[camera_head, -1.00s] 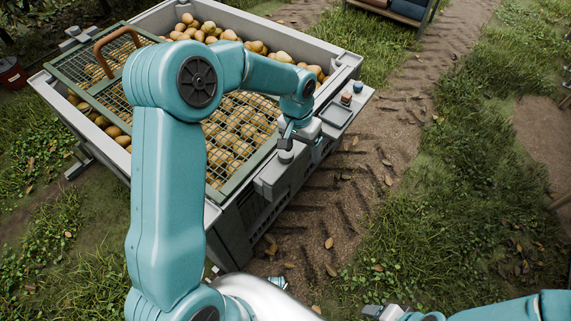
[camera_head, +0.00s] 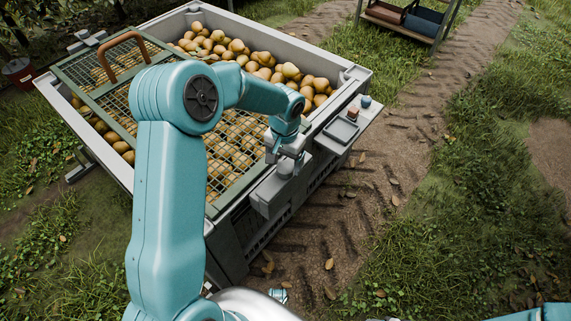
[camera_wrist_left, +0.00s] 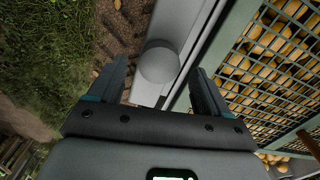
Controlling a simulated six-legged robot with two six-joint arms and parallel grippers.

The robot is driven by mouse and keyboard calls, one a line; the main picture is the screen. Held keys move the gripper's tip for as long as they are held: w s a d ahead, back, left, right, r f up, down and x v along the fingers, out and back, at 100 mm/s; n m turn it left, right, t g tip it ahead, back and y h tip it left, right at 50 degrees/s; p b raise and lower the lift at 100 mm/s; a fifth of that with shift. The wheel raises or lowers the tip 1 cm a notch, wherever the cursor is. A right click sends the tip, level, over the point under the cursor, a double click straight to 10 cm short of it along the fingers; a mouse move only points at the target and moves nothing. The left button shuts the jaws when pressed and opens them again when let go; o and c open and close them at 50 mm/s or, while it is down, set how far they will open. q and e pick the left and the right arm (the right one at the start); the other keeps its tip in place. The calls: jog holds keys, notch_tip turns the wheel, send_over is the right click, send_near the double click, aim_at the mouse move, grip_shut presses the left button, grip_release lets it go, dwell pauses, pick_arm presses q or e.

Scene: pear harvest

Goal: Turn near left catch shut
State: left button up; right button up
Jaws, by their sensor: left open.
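The near left catch shows as a grey round knob (camera_head: 286,167) on a pale block at the near long side of the pear bin (camera_head: 336,92). In the left wrist view the knob (camera_wrist_left: 160,62) sits between my two fingers, seen from above. My left gripper (camera_head: 285,155) is open, with its fingers (camera_wrist_left: 157,72) on either side of the knob and a visible gap on both sides. Whether a fingertip touches it cannot be told. A green mesh lid (camera_head: 73,75) with a brown handle (camera_head: 117,40) lies over part of the bin. My right gripper is out of view.
Pears (camera_head: 265,58) fill the bin's uncovered part. A side shelf (camera_head: 362,118) holds a grey tray (camera_head: 342,129) and small brown and blue items. A rack with crates (camera_head: 410,18) stands at the back. Rutted dirt (camera_head: 330,230) and grass surround the bin.

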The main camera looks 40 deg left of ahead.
pick_arm(q)
jog(key=shift+f, duration=0.85)
grip_shut()
